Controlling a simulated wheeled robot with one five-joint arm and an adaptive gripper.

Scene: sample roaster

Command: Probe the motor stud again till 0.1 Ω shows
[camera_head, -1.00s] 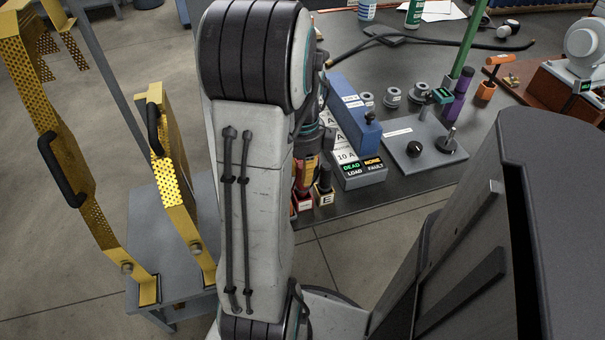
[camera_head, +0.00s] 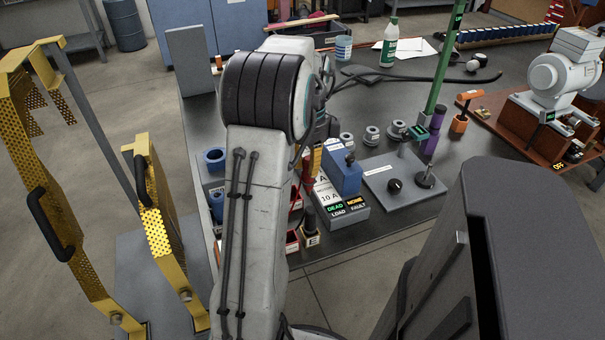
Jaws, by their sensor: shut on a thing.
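My gripper (camera_head: 318,146) is mostly hidden behind my own arm. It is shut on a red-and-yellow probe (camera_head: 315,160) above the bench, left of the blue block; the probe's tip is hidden. A pale grey motor (camera_head: 560,82) stands on a brown base at the right, well apart from my gripper. I cannot make out its stud. A small green-lit display (camera_head: 551,116) sits by the motor, and another (camera_head: 458,22) is on the green post. Neither reading is legible. A grey box (camera_head: 342,212) shows DEAD, NONE, LOAD and FAULT.
A black probe (camera_head: 309,218) stands in a holder marked E. Yellow perforated guards (camera_head: 160,225) stand at left.

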